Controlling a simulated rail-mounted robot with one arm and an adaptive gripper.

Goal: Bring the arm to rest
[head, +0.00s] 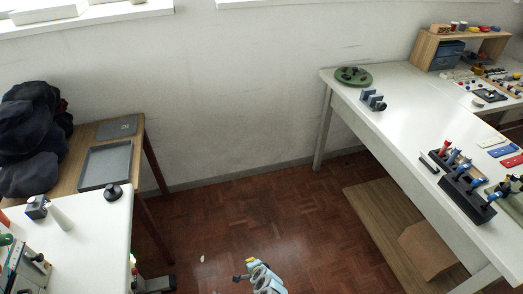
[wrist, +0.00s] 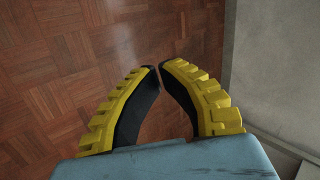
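My gripper (wrist: 159,69) shows in the wrist view, with its two yellow-and-black fingers angled in until their tips almost meet. Nothing is held between them. Behind the fingers is bare parquet floor. In the head view my arm (head: 264,279) shows at the bottom middle, over the floor between the tables and apart from both. Small yellow parts show at its upper left end, too small there to tell the finger state. The lower part of the arm is cut off by the frame edge.
A long white table (head: 400,122) stands at the right, with a dark rack of tools (head: 467,194) and a green round plate (head: 353,76). At the left are a white table (head: 88,222) and a wooden table with a grey tray (head: 105,166).

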